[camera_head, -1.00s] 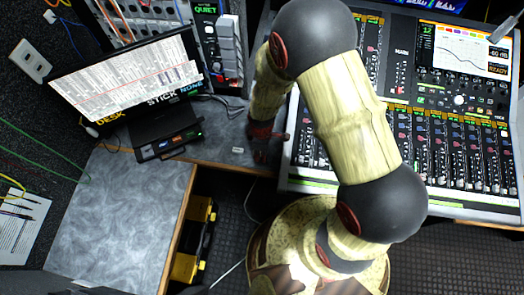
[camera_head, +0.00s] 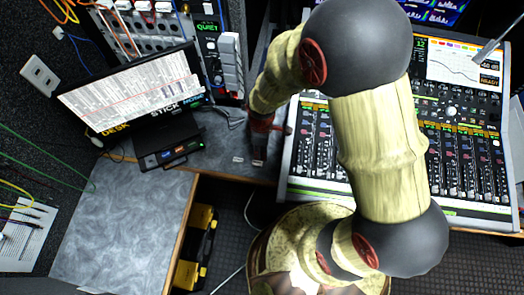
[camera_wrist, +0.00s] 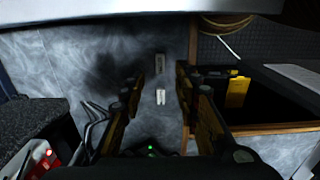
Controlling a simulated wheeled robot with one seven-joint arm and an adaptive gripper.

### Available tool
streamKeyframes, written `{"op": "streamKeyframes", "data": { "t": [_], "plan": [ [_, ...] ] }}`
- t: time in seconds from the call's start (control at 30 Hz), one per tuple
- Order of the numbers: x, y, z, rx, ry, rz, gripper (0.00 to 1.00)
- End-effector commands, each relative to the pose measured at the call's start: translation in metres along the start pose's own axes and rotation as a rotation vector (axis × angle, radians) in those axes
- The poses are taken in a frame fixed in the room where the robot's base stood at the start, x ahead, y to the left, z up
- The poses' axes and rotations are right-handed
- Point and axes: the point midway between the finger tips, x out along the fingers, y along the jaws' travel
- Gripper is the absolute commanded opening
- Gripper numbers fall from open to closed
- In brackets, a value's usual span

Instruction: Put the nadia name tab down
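Two small pale tabs lie on the grey desk (camera_head: 130,220), in line with each other in the wrist view. The nearer, brighter tab (camera_wrist: 160,97) shows between my fingers, and the greyer one (camera_wrist: 160,63) lies just past the fingertips. The lettering is too small to read, so I cannot tell which is the nadia name tab. In the head view one tab (camera_head: 238,159) lies left of my gripper (camera_head: 259,156). My gripper (camera_wrist: 159,80) points down low over the desk, its fingers apart with a gap on both sides of the tabs. I see nothing pinched.
A monitor (camera_head: 130,95) and a small black device (camera_head: 178,154) stand left of my gripper. The mixing console (camera_head: 320,150) is to the right. An open gap with a yellow-and-black case (camera_head: 195,248) lies below the desk edge. The left desk surface is clear.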

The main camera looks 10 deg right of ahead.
Motion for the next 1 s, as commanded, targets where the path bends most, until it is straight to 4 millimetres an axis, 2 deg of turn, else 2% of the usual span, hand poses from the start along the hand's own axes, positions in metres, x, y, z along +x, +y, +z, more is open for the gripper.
{"op": "streamKeyframes", "data": {
  "t": [0.17,0.27,0.37,0.47,0.5,0.57,0.7,0.8,0.9,1.0],
  "plan": [
    [-0.006,0.0,0.0,0.001,0.0,0.001,0.32],
    [-0.019,0.005,0.001,0.032,0.01,0.014,0.32],
    [-0.055,0.014,0.005,0.123,0.036,0.047,0.32],
    [-0.112,0.022,0.017,0.272,0.078,0.096,0.32],
    [-0.136,0.022,0.025,0.343,0.098,0.116,0.32],
    [-0.172,0.021,0.036,0.448,0.131,0.146,0.32],
    [-0.244,0.005,0.068,0.69,0.212,0.206,0.32],
    [-0.286,-0.015,0.092,0.857,0.275,0.243,0.32],
    [-0.316,-0.036,0.113,1.0,0.334,0.271,0.32],
    [-0.335,-0.055,0.128,1.109,0.381,0.289,0.32]
  ]
}}
